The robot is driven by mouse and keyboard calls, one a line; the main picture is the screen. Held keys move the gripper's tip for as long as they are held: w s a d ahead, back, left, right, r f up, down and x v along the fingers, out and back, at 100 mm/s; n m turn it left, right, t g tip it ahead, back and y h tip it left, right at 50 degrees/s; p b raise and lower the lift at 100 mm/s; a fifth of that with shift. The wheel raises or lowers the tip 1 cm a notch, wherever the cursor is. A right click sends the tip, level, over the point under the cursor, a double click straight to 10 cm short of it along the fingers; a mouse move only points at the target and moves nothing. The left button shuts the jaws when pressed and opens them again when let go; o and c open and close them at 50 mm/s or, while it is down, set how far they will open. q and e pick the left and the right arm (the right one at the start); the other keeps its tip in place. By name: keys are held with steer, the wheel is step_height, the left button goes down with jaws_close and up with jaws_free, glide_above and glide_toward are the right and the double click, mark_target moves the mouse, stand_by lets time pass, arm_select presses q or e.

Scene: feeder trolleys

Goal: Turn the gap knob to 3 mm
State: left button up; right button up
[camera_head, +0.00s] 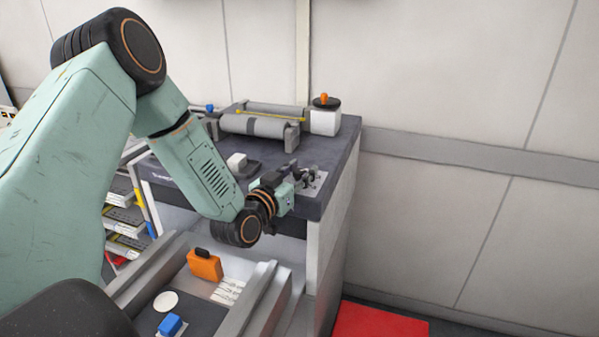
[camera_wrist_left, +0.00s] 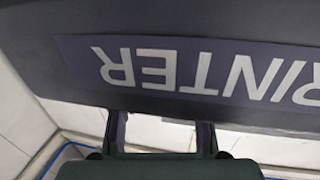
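My left gripper (camera_head: 305,174) is at the near right corner of the dark bench top, in front of and over a small light grey plate (camera_head: 318,185). In the left wrist view its two fingers (camera_wrist_left: 160,136) stand apart with nothing seen between them, so it is open. I cannot make out the gap knob or its scale; the gripper covers much of the plate. A dark panel with upside-down white lettering ending in "RINTER" (camera_wrist_left: 200,75) fills the upper left wrist view. My right gripper is not in view.
A grey roller unit (camera_head: 258,126) and a white box with an orange-topped black cap (camera_head: 325,122) stand at the back of the bench top (camera_head: 338,160). An orange box (camera_head: 205,266) and a blue block (camera_head: 171,325) are in front below. A red mat (camera_head: 378,321) lies right.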

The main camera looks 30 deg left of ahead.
mark_target(295, 175)
arm_select(q)
steer(key=shift+o, duration=1)
steer(key=s, duration=0.6)
steer(key=shift+s, duration=0.2)
steer(key=shift+s+d, duration=0.15)
steer(key=shift+s, duration=0.4)
steer(key=shift+r, duration=0.1)
